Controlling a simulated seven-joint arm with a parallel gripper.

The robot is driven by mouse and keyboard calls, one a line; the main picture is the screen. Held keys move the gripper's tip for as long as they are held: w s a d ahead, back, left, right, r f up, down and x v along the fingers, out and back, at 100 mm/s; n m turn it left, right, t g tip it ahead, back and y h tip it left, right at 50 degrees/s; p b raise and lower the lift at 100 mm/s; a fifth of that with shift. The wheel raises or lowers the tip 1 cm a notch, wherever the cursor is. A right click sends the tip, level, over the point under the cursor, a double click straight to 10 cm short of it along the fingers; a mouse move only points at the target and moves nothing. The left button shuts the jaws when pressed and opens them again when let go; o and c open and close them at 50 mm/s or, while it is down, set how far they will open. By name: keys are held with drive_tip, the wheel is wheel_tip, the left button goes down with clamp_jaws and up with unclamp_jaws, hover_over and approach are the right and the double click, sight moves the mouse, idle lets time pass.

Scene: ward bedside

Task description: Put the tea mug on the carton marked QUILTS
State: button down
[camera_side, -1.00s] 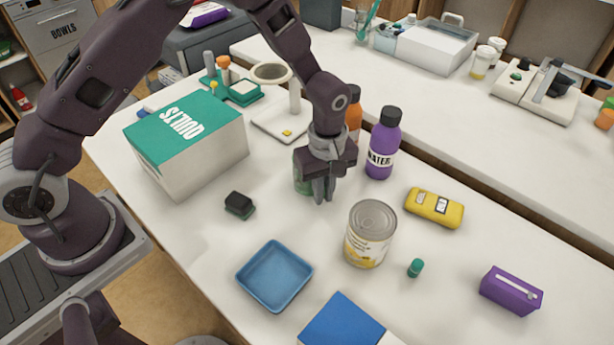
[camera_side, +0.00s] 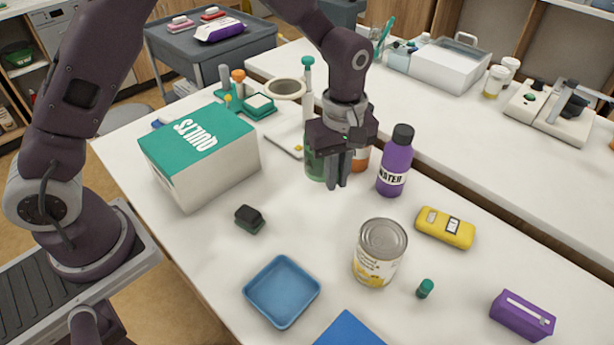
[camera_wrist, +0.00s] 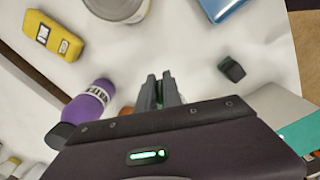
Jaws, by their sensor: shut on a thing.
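The tea mug looks to be the green cup (camera_side: 316,166), mostly hidden behind my gripper (camera_side: 338,182) in the side view. My gripper points down and is shut on it, holding it above the white table. In the wrist view my fingers (camera_wrist: 162,82) are close together with a sliver of green between them; the mug's shape cannot be made out there. The carton marked QUILTS (camera_side: 200,150) stands to the left, with a teal top and white sides. Its top looks clear. Part of it shows at the right edge of the wrist view (camera_wrist: 299,132).
A purple water bottle (camera_side: 395,163) and an orange bottle (camera_side: 361,158) stand close to my gripper's right. A small dark block (camera_side: 249,219) lies before the carton. A tin can (camera_side: 380,255), blue tray (camera_side: 282,291) and yellow case (camera_side: 445,227) are nearer the front.

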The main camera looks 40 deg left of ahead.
drive_tip(key=s+a+r+n, duration=0.2)
drive_tip(key=s+a+r, duration=0.15)
drive_tip(key=a, duration=0.55)
drive_tip(key=s+a+r+n, duration=0.1)
drive_tip(key=s+a+r, duration=0.2)
drive_tip(key=a+r, duration=0.35)
drive_tip(key=s+a+r+n, duration=0.2)
drive_tip(key=s+a+r, duration=0.15)
drive_tip(key=a, duration=0.65)
hover_over(202, 155)
drive_tip(key=w, duration=0.3)
drive_tip(key=f, duration=1)
drive_tip(key=shift+a, duration=0.25)
drive_tip(key=shift+f, duration=0.1)
drive_tip(key=c, duration=1.5)
unclamp_jaws()
